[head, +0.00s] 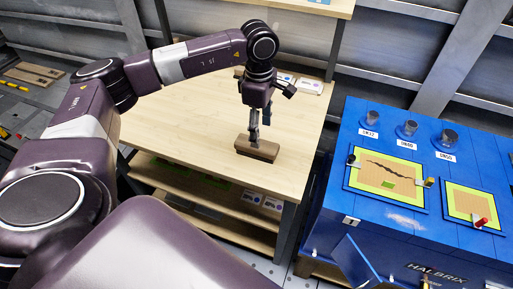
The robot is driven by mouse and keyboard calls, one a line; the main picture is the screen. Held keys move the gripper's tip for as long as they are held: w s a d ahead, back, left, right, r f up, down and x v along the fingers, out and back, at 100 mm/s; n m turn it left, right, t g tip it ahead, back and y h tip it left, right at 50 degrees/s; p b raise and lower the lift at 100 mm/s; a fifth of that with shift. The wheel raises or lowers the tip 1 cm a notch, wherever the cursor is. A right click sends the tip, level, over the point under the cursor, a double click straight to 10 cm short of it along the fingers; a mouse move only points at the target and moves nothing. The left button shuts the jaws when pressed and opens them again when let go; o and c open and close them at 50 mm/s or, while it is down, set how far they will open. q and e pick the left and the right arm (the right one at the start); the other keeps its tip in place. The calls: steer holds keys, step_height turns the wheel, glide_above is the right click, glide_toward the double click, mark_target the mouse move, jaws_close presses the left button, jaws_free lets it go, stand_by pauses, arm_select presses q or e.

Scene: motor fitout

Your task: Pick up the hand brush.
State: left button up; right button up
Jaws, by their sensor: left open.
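The hand brush (260,151) is a brown wooden block lying on the light wooden bench top (200,122), near the bench's right front corner. My left gripper (254,135) points down right over the brush, its fingertips at or just above the brush's upper side. The gripper is open. The fingers hide part of the brush, and I cannot tell whether they touch it. My right gripper is not in view.
A blue machine (385,215) with framed panels and several dark round knobs stands to the right, across a narrow gap from the bench. Shelves (170,178) lie under the bench top. Small labelled cards (308,86) are at the back. The bench's left part is clear.

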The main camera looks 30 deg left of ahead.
arm_select(q)
steer(key=f, duration=0.2)
steer(key=a+f+p, duration=0.1)
steer(key=f, duration=0.1)
steer(key=f+p, duration=0.1)
steer(key=f, duration=0.1)
steer(key=shift+w+a+f, duration=0.2)
steer(key=shift+a+f, duration=0.05)
steer(key=shift+a, duration=0.15)
steer(key=shift+f, duration=0.5)
steer(key=shift+c, duration=1.2)
steer(key=c, duration=1.1)
steer(key=shift+r, duration=0.15)
steer(key=shift+c, duration=0.2)
step_height(320, 180, up, 20)
steer(key=b, duration=0.3)
